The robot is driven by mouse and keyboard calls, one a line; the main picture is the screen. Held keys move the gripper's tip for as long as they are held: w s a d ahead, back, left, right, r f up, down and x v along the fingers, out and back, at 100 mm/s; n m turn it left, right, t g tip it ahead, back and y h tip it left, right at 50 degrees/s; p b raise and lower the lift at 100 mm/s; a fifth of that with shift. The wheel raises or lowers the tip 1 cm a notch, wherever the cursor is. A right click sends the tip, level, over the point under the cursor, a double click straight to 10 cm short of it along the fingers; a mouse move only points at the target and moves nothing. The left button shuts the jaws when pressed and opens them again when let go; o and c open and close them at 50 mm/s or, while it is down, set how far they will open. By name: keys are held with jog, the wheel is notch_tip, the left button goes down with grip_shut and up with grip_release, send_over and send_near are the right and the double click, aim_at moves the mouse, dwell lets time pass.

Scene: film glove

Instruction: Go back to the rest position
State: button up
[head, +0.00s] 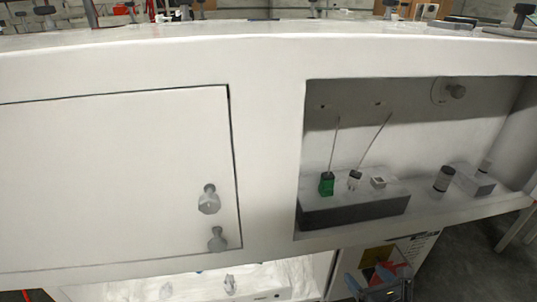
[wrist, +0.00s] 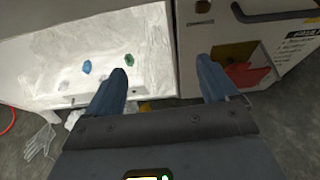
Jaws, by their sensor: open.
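My gripper (wrist: 162,84) is open and empty in the wrist view, its two blue-grey fingers apart. In the head view the gripper (head: 378,284) shows at the bottom right, low in front of the white cabinet (head: 270,120). It is below the recess (head: 400,130) and touches nothing that I can see. A yellow and red patch (wrist: 240,70) lies beyond the right finger in the wrist view.
The recess holds a grey block (head: 350,205) with a green-based item (head: 327,184), and a small dark cylinder (head: 444,179). A closed door (head: 120,180) is at left. A white tray (wrist: 140,30) holds blue and green bits. A glove (wrist: 40,142) lies on the floor.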

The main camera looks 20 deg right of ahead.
jog(key=s+a+r+n+p, duration=0.2)
jog(key=s+a+r+n, duration=0.2)
jog(key=s+a+n, duration=0.45)
jog(key=s+a+r+n+p, duration=0.2)
jog(key=s+a+r+n, duration=0.3)
jog(key=s+a+n, duration=0.35)
jog(key=s+r+n+y, duration=0.1)
jog(key=s+r+n, duration=0.2)
jog(key=r+n, duration=0.3)
jog(key=s+r+n+t+y+p, duration=0.1)
jog(key=s+r+n, duration=0.3)
jog(key=r+n, duration=0.3)
jog(key=s+a+r+n+t+p, duration=0.1)
jog(key=s+r+n, duration=0.3)
jog(key=r+n, duration=0.2)
jog(key=shift+r+n+y, duration=0.25)
jog(key=shift+n+y, duration=0.15)
jog(key=shift+n, duration=0.8)
jog(key=shift+c, duration=0.4)
